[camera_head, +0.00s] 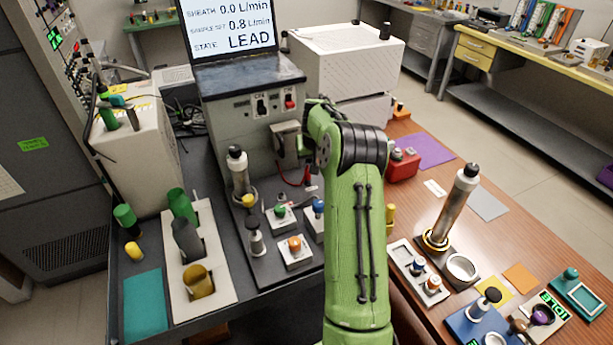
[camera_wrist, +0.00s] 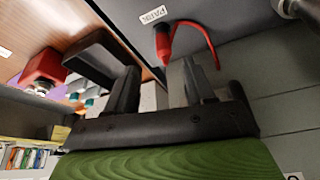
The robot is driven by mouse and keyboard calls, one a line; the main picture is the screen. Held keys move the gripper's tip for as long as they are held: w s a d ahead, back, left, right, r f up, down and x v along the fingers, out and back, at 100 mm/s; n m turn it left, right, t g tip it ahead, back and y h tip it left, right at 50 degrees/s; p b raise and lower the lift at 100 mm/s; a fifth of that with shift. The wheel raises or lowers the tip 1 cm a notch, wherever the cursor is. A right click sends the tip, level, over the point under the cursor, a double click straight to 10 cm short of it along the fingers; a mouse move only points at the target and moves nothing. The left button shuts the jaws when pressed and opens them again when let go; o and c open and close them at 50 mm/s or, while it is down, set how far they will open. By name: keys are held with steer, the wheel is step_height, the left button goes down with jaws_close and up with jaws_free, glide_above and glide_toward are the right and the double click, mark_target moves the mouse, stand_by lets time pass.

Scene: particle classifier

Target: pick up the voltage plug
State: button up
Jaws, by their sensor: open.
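The voltage plug (camera_wrist: 164,42), red with a pointed tip and a curved red cable, shows in the wrist view near a white PARK label (camera_wrist: 153,14) on a dark grey surface. My gripper (camera_wrist: 160,67) is open and empty, its two dark fingers apart. The plug appears just beyond the fingertips, between them in the picture, not held. In the head view a red cable (camera_head: 291,182) shows at the foot of the grey instrument, left of my green arm; the arm hides much of that spot, and I cannot make out the fingers there.
The grey instrument (camera_head: 240,125) with its screen stands behind the plug area. A red box (camera_head: 403,166) is right of my arm. Knobbed blocks and a metal cylinder (camera_head: 240,178) stand nearby.

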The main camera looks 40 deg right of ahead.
mark_target(308, 175)
steer(key=x, duration=0.6)
steer(key=shift+w+a+f, duration=0.1)
steer(key=shift+w+f, duration=0.2)
steer(key=shift+w, duration=0.05)
steer(key=shift+s+r, duration=0.1)
jaws_close()
